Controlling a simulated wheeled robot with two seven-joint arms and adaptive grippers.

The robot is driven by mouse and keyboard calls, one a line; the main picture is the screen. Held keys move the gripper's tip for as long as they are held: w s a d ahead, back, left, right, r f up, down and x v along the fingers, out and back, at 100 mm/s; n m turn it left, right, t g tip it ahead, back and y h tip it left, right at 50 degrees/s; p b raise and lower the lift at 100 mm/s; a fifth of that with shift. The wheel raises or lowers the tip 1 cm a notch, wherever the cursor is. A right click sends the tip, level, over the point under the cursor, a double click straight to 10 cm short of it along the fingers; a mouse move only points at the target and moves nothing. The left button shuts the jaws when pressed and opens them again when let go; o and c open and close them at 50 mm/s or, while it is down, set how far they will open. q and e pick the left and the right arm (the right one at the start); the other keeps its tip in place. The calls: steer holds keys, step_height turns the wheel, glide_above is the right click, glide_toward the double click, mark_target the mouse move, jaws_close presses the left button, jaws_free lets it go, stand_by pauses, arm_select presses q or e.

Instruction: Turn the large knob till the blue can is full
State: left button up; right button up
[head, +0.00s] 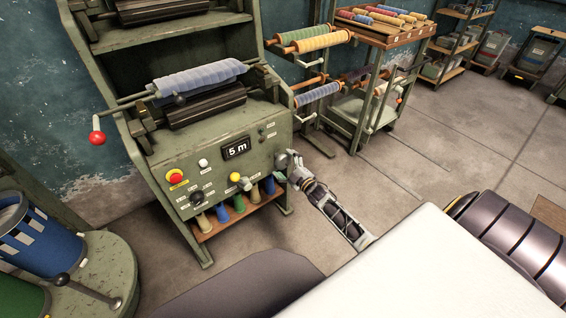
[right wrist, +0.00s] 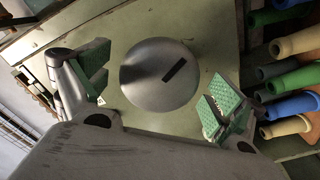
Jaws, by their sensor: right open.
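The large knob (right wrist: 152,78) is a round grey metal disc with a dark slot-shaped mark, set on the green panel. In the right wrist view it lies between the two green-padded fingers of my right gripper (right wrist: 158,86), which is open with gaps on both sides. In the head view my right gripper (head: 287,163) is at the right end of the machine's front panel and largely hides the knob. The blue can (head: 42,238) stands at the far left, with pale squares on its side; its contents cannot be made out. My left gripper is not in view.
The green machine (head: 215,150) carries a display reading "5 m" (head: 236,148), a red button (head: 175,177) and smaller knobs. Coloured cones (head: 237,203) sit below the panel. A round green stand (head: 108,262) bears the blue can. A spool rack (head: 345,110) stands behind right.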

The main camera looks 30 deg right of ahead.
steer(key=s, duration=1)
steer(key=shift+s+d, duration=0.3)
steer(key=shift+d, duration=0.1)
stand_by(0.7)
